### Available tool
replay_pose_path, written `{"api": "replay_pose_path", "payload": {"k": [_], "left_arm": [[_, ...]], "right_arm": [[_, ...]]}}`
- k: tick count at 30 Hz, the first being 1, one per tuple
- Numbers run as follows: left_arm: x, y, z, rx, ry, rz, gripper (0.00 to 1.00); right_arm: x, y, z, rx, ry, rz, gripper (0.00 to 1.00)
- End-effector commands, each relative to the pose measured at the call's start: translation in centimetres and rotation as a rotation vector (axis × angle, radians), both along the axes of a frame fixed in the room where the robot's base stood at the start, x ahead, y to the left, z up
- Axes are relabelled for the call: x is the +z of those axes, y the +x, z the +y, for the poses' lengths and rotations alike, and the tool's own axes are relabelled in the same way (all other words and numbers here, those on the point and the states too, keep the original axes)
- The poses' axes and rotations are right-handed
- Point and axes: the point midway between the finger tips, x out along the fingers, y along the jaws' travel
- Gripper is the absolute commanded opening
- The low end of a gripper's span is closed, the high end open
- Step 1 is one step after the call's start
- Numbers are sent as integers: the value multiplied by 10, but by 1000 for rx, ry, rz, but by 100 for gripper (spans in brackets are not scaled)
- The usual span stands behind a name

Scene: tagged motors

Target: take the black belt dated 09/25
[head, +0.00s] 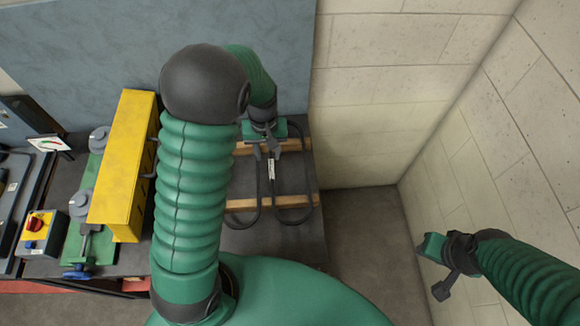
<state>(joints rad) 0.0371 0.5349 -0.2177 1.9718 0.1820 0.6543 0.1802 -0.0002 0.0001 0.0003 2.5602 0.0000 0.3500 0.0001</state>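Black belts (308,185) lie as loops across two wooden bars at the right end of the bench. A second loop part (239,222) shows at the left, partly hidden behind my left arm. A small white tag (271,168) sits on the belts between the bars; its date is too small to read. My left gripper (267,154) is over the belts at the far bar, just above the tag in the picture. Its fingers are small and dark, and I cannot tell whether they hold a belt. My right gripper (437,270) is away from the bench, near the right wall; its opening is unclear.
The wooden bar (240,205) nearer me lies on the dark bench. A yellow block (125,165) stands left of my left arm, beside a green fixture (82,210) and a switch box (40,234). Walls close off the back and right. Floor (370,235) is clear right of the bench.

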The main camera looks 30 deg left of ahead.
Motion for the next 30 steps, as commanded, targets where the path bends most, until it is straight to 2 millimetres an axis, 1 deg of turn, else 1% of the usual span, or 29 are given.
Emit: {"api": "replay_pose_path", "payload": {"k": [5,9,12,14,19,27,28,30], "left_arm": [[-19,-2,-2,0,0,2,37],[-45,-1,-7,0,0,2,37],[-57,0,-7,0,0,0,37],[-60,0,-7,0,1,-1,37],[-60,0,-7,0,0,-2,37],[-60,0,-7,0,1,-2,2],[-60,0,-7,0,1,-2,0],[-60,0,-7,0,1,-2,0]], "right_arm": [[2,0,0,0,0,0,36],[4,0,0,0,0,0,36],[3,0,0,-1,0,0,36],[3,0,0,0,0,0,36],[3,0,0,0,0,0,36],[3,0,0,0,0,0,36],[3,0,0,0,0,0,36],[3,0,0,0,0,0,36]]}}
